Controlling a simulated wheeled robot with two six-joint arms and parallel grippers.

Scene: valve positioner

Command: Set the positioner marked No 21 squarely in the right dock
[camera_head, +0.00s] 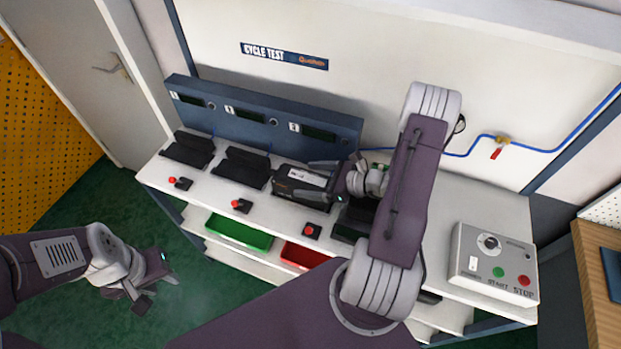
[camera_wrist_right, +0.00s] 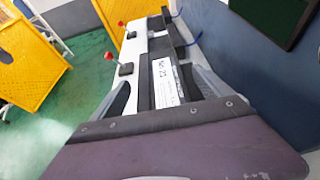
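A black positioner (camera_head: 292,187) with a white label lies at the right dock, the rightmost of the three under the blue panel. Its label (camera_wrist_right: 166,82) shows in the right wrist view, but the number is too small to read surely. My right gripper (camera_head: 318,180) has one finger on each long side of the positioner. The fingers lie close along it, and I cannot tell whether they press on it. The positioner hides the dock under it, so its seating is unclear. My left gripper (camera_head: 158,284) is open and empty, left of the bench.
The left dock (camera_head: 188,149) and middle dock (camera_head: 243,167) look empty. Red-knobbed levers (camera_head: 310,231) stand in front of the docks. A dark item (camera_head: 352,222) is partly hidden under my right arm. A grey start/stop box (camera_head: 493,262) stands at the right. Green and red bins (camera_head: 240,231) sit below.

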